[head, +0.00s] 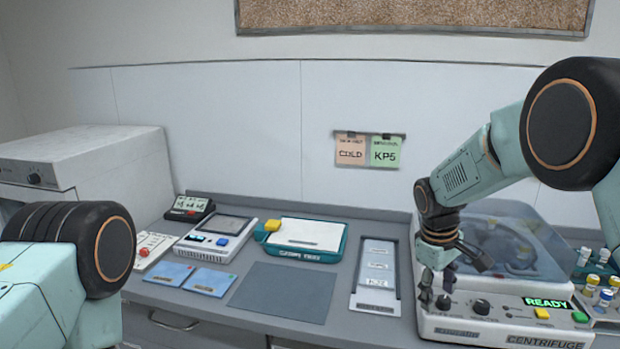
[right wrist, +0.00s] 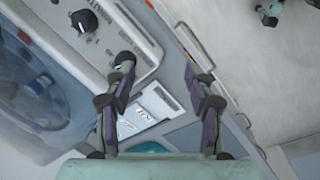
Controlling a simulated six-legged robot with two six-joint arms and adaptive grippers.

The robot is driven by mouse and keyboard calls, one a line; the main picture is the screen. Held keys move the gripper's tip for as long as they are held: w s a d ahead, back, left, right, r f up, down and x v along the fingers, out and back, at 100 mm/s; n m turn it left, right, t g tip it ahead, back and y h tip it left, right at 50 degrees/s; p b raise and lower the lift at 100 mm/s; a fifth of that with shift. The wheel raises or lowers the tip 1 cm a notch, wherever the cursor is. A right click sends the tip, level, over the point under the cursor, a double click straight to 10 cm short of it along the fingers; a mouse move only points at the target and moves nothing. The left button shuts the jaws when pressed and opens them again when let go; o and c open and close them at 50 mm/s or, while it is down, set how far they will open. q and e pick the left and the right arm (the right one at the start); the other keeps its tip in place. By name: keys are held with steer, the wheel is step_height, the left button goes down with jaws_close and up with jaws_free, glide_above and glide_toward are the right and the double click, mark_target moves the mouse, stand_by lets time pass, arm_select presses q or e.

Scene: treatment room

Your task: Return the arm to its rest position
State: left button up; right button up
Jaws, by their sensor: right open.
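My right gripper (head: 455,275) hangs from the right arm, fingers down, over the front left part of the centrifuge (head: 450,326) in the head view. In the right wrist view my right gripper (right wrist: 160,72) has its two fingers spread apart, with nothing between them. I cannot tell the exact height of the fingertips above the centrifuge and counter. Of my left arm only a link shows at the lower left; its gripper is out of the picture.
The centrifuge has a clear lid and a READY display (head: 546,302). Capped tubes (head: 604,297) stand to its right. A white labelled strip (head: 375,276), teal tray (head: 305,235), grey mat (head: 283,291) and blue packets (head: 208,281) lie left. A white cabinet (head: 110,165) stands far left.

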steer(key=s+a+f+m+t+y+b, duration=0.1)
steer(key=s+a+f+m+t+b, duration=0.15)
steer(key=s+f, duration=0.6)
steer(key=s+a+f+m+t+y+b, duration=0.1)
steer(key=s+f+m+b, duration=0.15)
steer(key=f, duration=1.05)
steer(key=s+f+m+g+b, duration=0.1)
steer(key=s+f+b, duration=0.4)
steer(key=s, duration=1)
steer(key=s+f+m+g+b, duration=0.1)
steer(key=s+f+g+b, duration=0.2)
steer(key=s+f, duration=0.7)
steer(key=s+b, duration=0.2)
steer(key=s, duration=0.3)
steer(key=shift+s+d+f, duration=0.25)
steer(key=shift+f, duration=0.1)
